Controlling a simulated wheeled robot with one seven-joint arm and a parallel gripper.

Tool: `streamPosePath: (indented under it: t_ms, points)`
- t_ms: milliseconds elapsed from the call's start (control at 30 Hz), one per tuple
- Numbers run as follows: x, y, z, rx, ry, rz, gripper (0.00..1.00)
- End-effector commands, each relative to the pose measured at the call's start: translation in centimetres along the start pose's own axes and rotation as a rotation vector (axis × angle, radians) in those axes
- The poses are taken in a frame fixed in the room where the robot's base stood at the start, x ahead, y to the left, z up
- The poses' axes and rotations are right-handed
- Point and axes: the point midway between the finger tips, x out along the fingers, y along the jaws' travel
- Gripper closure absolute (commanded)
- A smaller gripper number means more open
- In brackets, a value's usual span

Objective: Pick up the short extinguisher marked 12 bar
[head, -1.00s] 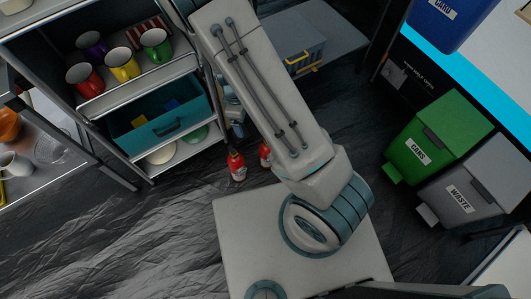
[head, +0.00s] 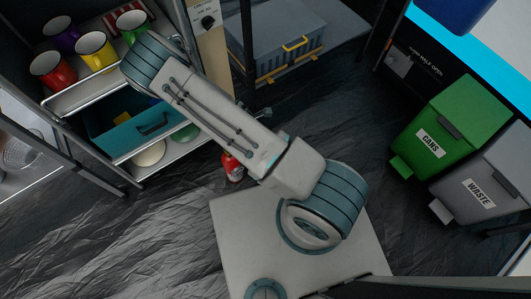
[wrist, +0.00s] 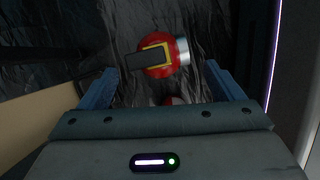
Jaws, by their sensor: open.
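A red extinguisher (head: 233,168) stands on the dark floor beside the shelf unit in the head view, partly covered by my arm. No bar marking is readable, so I cannot tell which extinguisher is which. The head view hides my gripper behind the arm.
The shelf unit (head: 97,102) with mugs, a teal drawer (head: 115,137) and bowls stands close on the left. A grey toolbox (head: 283,47) is behind. Green (head: 455,125) and grey (head: 485,175) bins stand right. Floor between toolbox and bins is clear.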

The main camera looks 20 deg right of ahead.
Motion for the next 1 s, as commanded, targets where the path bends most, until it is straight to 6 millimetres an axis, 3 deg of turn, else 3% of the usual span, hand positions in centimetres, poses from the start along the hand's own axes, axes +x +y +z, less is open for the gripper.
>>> streamPosePath:
  t_ms: [600, 867, 900, 1000]
  points:
    - [6.7, 0.2, -0.2, 0.003, 0.002, -0.001, 0.13]
    - [6.8, 0.3, -0.1, 0.000, 0.001, 0.001, 0.13]
    - [6.8, 0.3, -0.1, 0.001, 0.001, 0.001, 0.16]
    - [6.8, 0.3, -0.1, 0.001, 0.001, 0.001, 0.44]
